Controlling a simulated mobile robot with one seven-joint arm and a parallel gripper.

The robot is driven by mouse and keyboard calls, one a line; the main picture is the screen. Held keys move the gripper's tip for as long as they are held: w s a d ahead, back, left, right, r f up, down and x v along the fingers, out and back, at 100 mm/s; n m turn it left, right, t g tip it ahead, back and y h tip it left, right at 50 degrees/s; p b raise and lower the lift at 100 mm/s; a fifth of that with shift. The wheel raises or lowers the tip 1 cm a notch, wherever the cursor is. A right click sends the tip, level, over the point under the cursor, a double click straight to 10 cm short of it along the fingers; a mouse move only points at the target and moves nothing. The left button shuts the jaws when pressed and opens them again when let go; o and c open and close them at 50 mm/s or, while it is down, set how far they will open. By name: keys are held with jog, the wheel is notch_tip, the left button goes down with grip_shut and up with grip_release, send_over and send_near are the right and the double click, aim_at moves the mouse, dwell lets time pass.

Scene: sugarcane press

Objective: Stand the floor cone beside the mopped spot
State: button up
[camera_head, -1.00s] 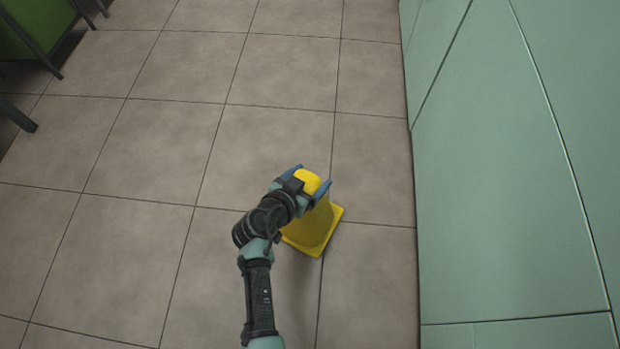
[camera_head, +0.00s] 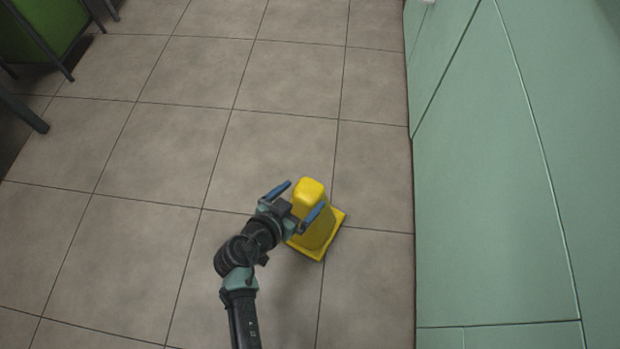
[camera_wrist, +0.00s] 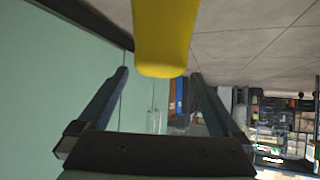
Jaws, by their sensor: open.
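The yellow floor cone (camera_head: 316,222) stands upright on its square base on the tiled floor, in the lower middle of the head view. My gripper (camera_head: 297,200) is open beside the cone's upper part, with its blue fingers spread apart. In the wrist view the cone (camera_wrist: 165,35) fills the top middle, beyond the two open fingers of my gripper (camera_wrist: 160,85). The fingers are not closed on it. I cannot make out a mopped spot on the floor in either view.
Green cabinet panels (camera_head: 490,200) run along the right side, a short way from the cone. Dark-legged furniture with a green panel (camera_head: 40,35) stands at the upper left. The tiled floor (camera_head: 170,150) between is clear. Cluttered shelves (camera_wrist: 285,125) show in the wrist view.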

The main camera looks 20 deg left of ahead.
jog(key=p+v, duration=0.1)
jog(key=v, duration=0.4)
jog(key=shift+p, duration=0.3)
jog(key=w+r+t+y, duration=0.1)
jog(key=w+r+t, duration=0.1)
jog(key=w+r, duration=1)
jog(key=w+d+r+m+t, duration=0.1)
jog(key=w+d+r+t, duration=0.15)
jog(key=r, duration=1.05)
jog(key=w+d+r+t, duration=0.2)
jog(key=d+r+t, duration=0.1)
jog(key=r, duration=1)
jog(key=s+d+r+t, duration=0.1)
jog(key=d+r+t, duration=0.1)
jog(key=r, duration=0.6)
jog(key=s+d+r+t, duration=0.1)
jog(key=s+d+r, duration=0.15)
jog(key=r, duration=0.55)
jog(key=s+d+r+n+t, duration=0.1)
jog(key=s+d+r+t, duration=0.1)
jog(key=s+r, duration=0.3)
jog(key=s+d+r+n+t, duration=0.1)
jog(key=s+d+r+t, duration=0.2)
jog(key=s+r, duration=0.3)
notch_tip(320, 180, up, 6)
jog(key=shift+d+f+n+t+y, duration=0.15)
jog(key=shift+d+n+t+y, duration=0.15)
jog(key=shift+n+t+y, duration=0.15)
